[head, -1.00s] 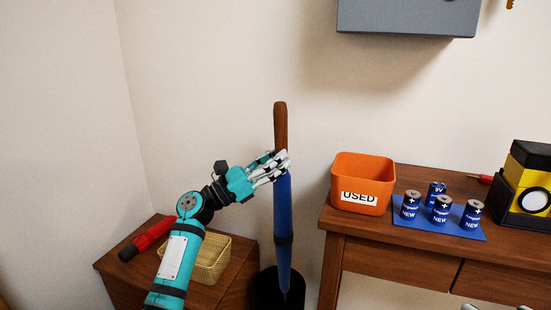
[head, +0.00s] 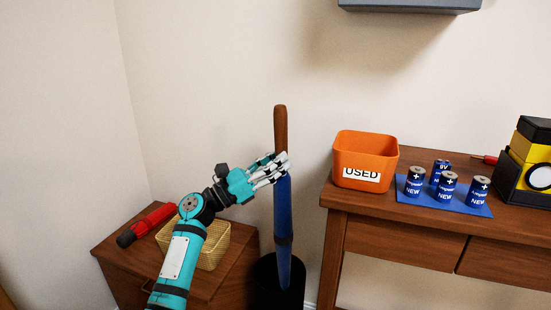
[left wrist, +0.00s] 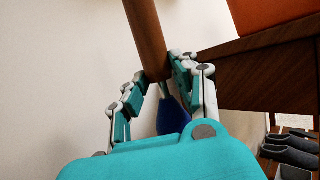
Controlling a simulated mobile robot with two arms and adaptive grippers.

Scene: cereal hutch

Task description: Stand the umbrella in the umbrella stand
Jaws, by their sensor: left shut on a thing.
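The umbrella (head: 283,225) is blue with a brown wooden handle (head: 280,125) and stands close to upright. Its lower end is inside the mouth of the black umbrella stand (head: 268,285), between the two tables. My left gripper (head: 281,168) is shut on the umbrella near the bottom of its handle. In the left wrist view the fingers (left wrist: 158,82) close around the brown handle (left wrist: 146,38), with the blue cloth (left wrist: 172,116) beyond them. Whether the tip touches the stand's bottom is hidden. My right gripper is not in view.
At right, a wooden table (head: 420,238) bears an orange USED bin (head: 365,155), several batteries on a blue mat (head: 455,206) and a yellow-black box (head: 530,160). At left, a small cabinet (head: 125,265) bears a basket (head: 212,247) and a red flashlight (head: 150,222).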

